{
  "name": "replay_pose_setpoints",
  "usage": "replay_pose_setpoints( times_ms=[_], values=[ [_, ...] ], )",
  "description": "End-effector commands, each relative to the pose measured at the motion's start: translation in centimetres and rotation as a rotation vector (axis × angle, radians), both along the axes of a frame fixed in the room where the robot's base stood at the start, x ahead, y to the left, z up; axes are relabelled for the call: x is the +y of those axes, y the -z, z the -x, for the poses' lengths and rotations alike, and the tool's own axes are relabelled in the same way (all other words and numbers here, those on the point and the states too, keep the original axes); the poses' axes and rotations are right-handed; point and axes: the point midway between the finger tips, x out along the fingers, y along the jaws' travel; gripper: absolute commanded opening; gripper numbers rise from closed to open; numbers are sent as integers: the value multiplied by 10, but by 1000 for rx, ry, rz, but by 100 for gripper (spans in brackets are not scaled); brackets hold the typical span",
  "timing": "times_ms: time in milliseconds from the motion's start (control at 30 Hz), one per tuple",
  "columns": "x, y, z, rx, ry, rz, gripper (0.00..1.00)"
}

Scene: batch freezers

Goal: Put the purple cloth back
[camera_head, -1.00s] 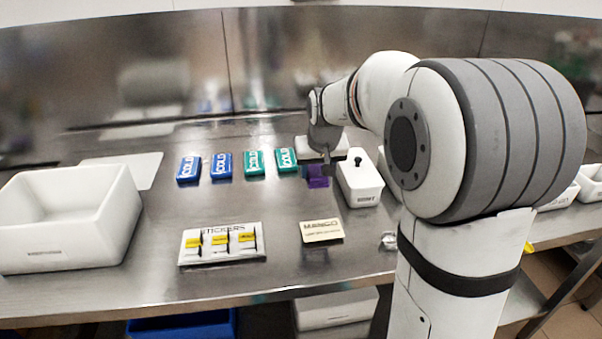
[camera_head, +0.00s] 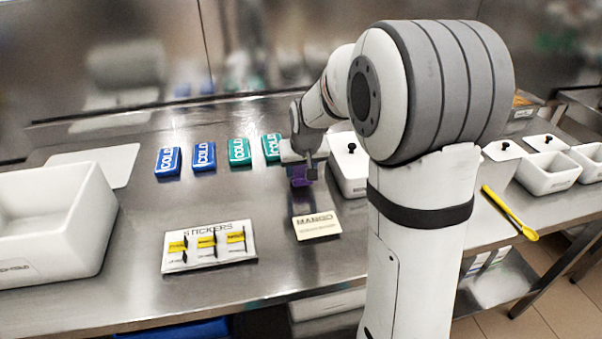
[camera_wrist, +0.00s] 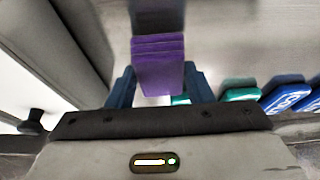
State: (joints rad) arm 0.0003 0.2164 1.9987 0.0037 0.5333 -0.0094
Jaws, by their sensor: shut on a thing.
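The purple cloth (camera_head: 300,176) is a small folded block in the head view, just below my gripper (camera_head: 308,166). In the wrist view the purple cloth (camera_wrist: 158,66) shows its folded layers between the two blue fingers of my gripper (camera_wrist: 160,88). My gripper is shut on it. The cloth is close over the steel counter, left of a white lidded container (camera_head: 345,178). I cannot tell whether it touches the counter.
Blue and green COLD packs (camera_head: 204,157) lie left of my gripper. A MANGO card (camera_head: 317,226) and a STICKERS board (camera_head: 210,246) lie in front. A large white bin (camera_head: 60,215) stands at left. White tubs (camera_head: 548,172) and a yellow spatula (camera_head: 510,212) are at right.

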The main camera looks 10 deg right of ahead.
Motion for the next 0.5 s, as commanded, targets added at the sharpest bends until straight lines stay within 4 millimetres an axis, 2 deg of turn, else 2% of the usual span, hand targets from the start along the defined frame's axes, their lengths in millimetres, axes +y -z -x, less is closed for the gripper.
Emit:
replay_pose_setpoints(
  times_ms=[33,100,467,500],
  values=[
    [0,10,1,4,0,0,25],
    [0,16,0,1,1,0,25],
    [-1,21,0,0,2,0,25],
    [-1,21,0,0,2,0,48]
  ],
)
